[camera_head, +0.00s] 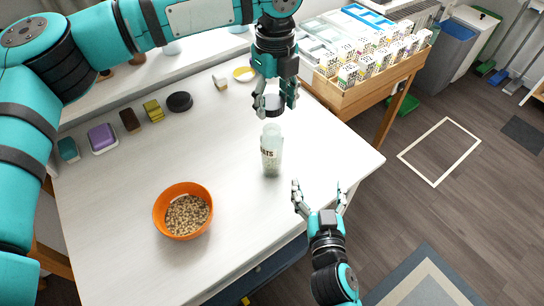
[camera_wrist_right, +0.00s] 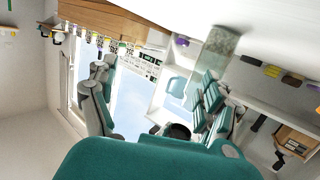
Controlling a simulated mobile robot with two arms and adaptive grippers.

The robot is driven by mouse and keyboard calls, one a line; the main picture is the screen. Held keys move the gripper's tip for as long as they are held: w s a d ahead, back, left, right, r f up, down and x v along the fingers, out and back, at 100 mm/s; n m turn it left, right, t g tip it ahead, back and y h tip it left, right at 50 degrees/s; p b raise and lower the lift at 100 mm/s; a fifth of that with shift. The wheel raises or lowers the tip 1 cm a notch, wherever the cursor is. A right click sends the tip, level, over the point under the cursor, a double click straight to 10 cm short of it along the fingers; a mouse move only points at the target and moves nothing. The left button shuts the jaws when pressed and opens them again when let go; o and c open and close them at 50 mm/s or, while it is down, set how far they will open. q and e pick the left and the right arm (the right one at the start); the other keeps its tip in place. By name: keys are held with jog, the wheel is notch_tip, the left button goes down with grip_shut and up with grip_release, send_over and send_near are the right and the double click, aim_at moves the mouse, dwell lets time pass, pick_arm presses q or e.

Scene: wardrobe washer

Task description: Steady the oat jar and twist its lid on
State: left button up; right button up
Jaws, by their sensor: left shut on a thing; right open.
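The oat jar (camera_head: 271,155) stands upright on the white table, translucent with a dark label and pale contents low down. It also shows upside down in the right wrist view (camera_wrist_right: 221,43). My left gripper (camera_head: 274,104) is directly above the jar, pointing down and shut on the dark round lid (camera_head: 273,106). A small gap seems to separate the lid from the jar's mouth. My right gripper (camera_head: 318,190) is open and empty, in front and to the right of the jar, fingers pointing towards the back. Its spread fingers also show in the wrist view (camera_wrist_right: 152,98).
A wooden crate (camera_head: 345,98) of cartons is at the back right. The table is clear around the jar.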

aim_at(275, 152)
jog(key=a+r+n+t+y, duration=0.1)
jog(key=a+r+n+y, duration=0.1)
jog(key=a, duration=0.5)
jog(key=shift+s+a+r+y, duration=0.25)
jog(key=shift+r+y, duration=0.2)
jog(key=shift+y, duration=0.65)
jog(key=x, duration=1.2)
jog(key=shift+w+d+r, duration=0.1)
jog(key=shift+r, duration=0.1)
grip_shut()
pick_arm(q)
jog(key=shift+f, duration=2.45)
